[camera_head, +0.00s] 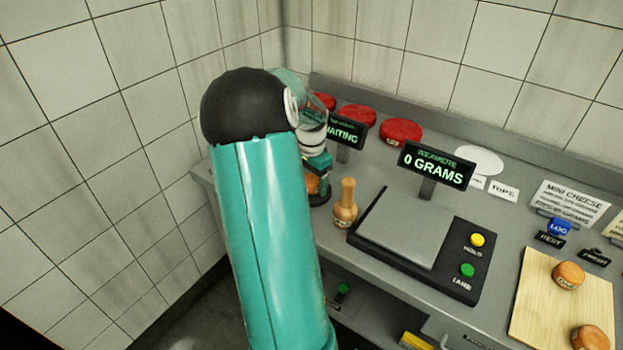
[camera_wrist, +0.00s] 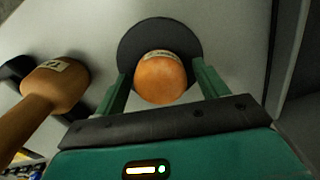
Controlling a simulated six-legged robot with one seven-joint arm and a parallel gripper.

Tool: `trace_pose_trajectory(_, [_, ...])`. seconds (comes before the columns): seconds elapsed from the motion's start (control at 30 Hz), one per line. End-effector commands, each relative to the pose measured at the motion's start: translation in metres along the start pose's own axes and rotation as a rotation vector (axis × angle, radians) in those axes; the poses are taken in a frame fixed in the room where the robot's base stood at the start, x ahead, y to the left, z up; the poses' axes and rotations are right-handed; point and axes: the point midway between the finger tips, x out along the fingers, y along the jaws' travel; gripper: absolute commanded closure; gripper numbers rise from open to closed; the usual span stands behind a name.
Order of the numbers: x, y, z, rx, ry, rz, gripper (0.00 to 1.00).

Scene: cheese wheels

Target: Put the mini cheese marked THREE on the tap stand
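In the wrist view, one round orange mini cheese (camera_wrist: 160,80) sits on the black round tap stand (camera_wrist: 131,45). It carries a pale label whose mark I cannot read. My gripper (camera_wrist: 161,72) has one finger on each side of this cheese, with narrow gaps showing, so it looks open around it. In the head view, my gripper (camera_head: 316,181) is low at the left end of the counter. The cheese (camera_head: 312,184) and the stand (camera_head: 320,198) are partly hidden there by my arm.
A wooden mallet (camera_head: 345,207) stands close to the stand's right. A black scale (camera_head: 405,228) reads 0 GRAMS. Two mini cheeses (camera_head: 568,275) (camera_head: 590,338) lie on a wooden board (camera_head: 540,310) at the right. Red wheels (camera_head: 401,131) line the back. A tiled wall (camera_head: 90,150) is at left.

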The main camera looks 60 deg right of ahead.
Motion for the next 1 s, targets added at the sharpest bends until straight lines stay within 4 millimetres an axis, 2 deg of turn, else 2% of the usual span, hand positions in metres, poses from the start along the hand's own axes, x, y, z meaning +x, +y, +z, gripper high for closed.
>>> trace_pose_trajectory(0.27, [-0.001, 0.0, 0.0, 0.0, 0.0, 0.0, 0.25])
trace_pose_trajectory(0.43, [-0.012, -0.001, 0.0, -0.001, 0.001, -0.002, 0.25])
trace_pose_trajectory(0.57, [-0.034, -0.001, 0.0, -0.001, 0.002, -0.004, 0.25])
trace_pose_trajectory(0.8, [-0.087, -0.001, -0.001, -0.001, 0.003, -0.003, 0.25])
trace_pose_trajectory(1.0, [-0.116, -0.001, 0.0, 0.0, 0.001, -0.002, 0.25])
